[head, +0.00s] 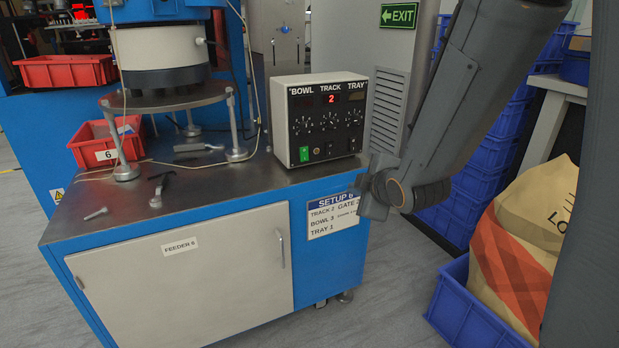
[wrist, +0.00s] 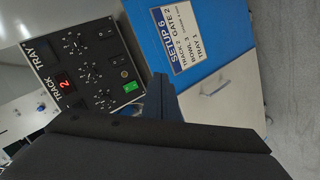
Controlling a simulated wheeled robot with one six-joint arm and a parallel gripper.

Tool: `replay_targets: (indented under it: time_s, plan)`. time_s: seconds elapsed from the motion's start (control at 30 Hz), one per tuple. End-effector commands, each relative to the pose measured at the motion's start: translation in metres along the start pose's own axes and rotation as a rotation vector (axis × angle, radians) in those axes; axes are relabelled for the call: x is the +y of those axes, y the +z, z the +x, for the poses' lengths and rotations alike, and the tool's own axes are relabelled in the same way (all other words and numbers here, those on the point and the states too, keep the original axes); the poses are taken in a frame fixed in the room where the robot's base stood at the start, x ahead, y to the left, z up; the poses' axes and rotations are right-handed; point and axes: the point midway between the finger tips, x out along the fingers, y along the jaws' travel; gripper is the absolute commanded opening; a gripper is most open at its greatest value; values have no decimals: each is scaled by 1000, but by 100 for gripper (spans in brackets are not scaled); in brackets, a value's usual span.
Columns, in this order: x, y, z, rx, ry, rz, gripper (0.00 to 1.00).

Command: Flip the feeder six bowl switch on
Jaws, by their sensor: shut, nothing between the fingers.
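The control box (head: 319,119) stands on the bench, labelled BOWL, TRACK and TRAY. Its TRACK display (head: 331,99) shows a red 2. The BOWL display (head: 304,102) and TRAY display look dark. A green switch (head: 304,154) sits at the panel's lower left, in the BOWL column; its label and position are too small to read. It also shows in the wrist view (wrist: 130,87). My gripper (head: 373,188) is shut and empty, in front of the bench and right of the box, apart from it.
A SETUP 6 card (head: 335,216) is on the bench's blue front, reading TRACK 2, BOWL 3, TRAY 1. A bowl feeder (head: 165,55), tools and red bins (head: 104,143) are further left. Blue crates (head: 480,185) and a sack (head: 525,235) stand at the right.

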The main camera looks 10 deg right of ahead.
Motion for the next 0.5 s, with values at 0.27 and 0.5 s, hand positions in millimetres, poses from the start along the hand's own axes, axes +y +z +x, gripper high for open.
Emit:
replay_targets:
  time_s: [0.27, 0.5]
  plan:
    - [6, -23, 44, 177, 226, -312, 0]
    - [11, -38, 51, 251, 360, -460, 0]
